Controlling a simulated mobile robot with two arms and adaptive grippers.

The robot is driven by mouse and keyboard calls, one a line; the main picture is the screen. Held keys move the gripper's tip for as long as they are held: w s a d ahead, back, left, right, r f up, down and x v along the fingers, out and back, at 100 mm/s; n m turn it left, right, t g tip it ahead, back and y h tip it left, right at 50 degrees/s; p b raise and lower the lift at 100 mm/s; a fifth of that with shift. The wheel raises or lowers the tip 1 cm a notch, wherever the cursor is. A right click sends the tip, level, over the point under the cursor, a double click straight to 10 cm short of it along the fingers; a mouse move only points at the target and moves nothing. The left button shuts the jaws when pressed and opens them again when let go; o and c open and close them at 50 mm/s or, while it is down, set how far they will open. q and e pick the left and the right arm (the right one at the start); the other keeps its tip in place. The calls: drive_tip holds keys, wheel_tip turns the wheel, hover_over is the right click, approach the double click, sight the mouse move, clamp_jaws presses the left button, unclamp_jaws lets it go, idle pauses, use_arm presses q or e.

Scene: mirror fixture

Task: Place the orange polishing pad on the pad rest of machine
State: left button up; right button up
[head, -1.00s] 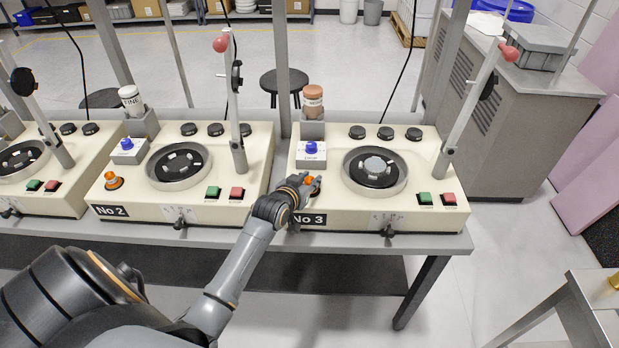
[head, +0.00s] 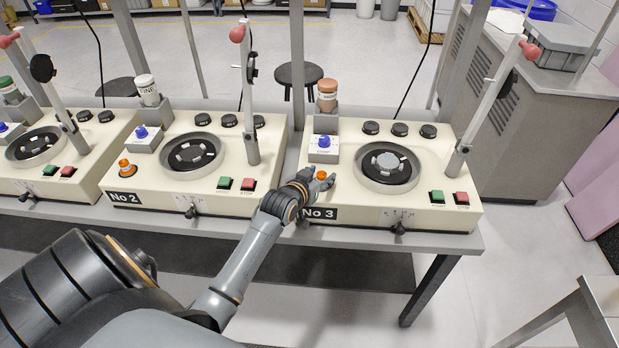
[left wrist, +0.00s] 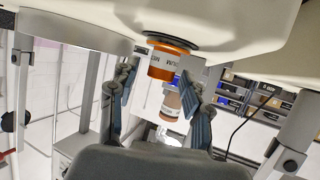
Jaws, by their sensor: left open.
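The orange polishing pad (head: 321,175) stands at the front left of the cream machine No 3 (head: 440,212). In the left wrist view, which is upside down, the pad (left wrist: 170,62) has a pale lettered band and sits at a dark ring, the pad rest (left wrist: 172,41), on the cream surface. The rest is hidden by my gripper in the head view. My left gripper (head: 325,183) is right at the pad. In the wrist view its two fingers (left wrist: 158,92) are spread apart, with the pad partly between them; contact is unclear. My right gripper is out of view.
Machine No 2 (head: 247,200) stands to the left with another orange pad (head: 126,167) on it. A brown-capped bottle (head: 327,92) stands behind the blue-knobbed block (head: 323,147). A polishing wheel (head: 387,164) lies to the right of my gripper.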

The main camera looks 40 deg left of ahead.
use_arm(q)
drive_tip(key=b+v, duration=0.1)
drive_tip(key=v, duration=1)
drive_tip(key=s+d+f+m+g+h, duration=0.1)
drive_tip(key=d+f, duration=0.4)
drive_tip(key=f, duration=0.4)
drive_tip(key=s+d+f+m+g+h, duration=0.1)
drive_tip(key=d+f, duration=0.4)
drive_tip(key=f, duration=0.4)
drive_tip(key=s+d+f+g, duration=0.1)
drive_tip(key=s+f, duration=0.3)
drive_tip(key=f, duration=0.3)
drive_tip(key=s+d+f+g, duration=0.1)
drive_tip(key=s+f+g, duration=0.1)
drive_tip(key=s+f, duration=0.35)
drive_tip(key=s+f+g, duration=0.2)
drive_tip(key=s+f, duration=0.5)
drive_tip(key=s, duration=0.3)
drive_tip(key=s+f+m+g, duration=0.1)
drive_tip(key=s+f+g, duration=0.1)
drive_tip(key=s+f, duration=0.5)
drive_tip(key=s+f+m+g, duration=0.1)
drive_tip(key=s+f+g, duration=0.2)
drive_tip(key=s, duration=1)
wheel_tip(320, 180, down, 4)
drive_tip(key=shift+d+r, duration=0.1)
drive_tip(key=shift+d, duration=0.15)
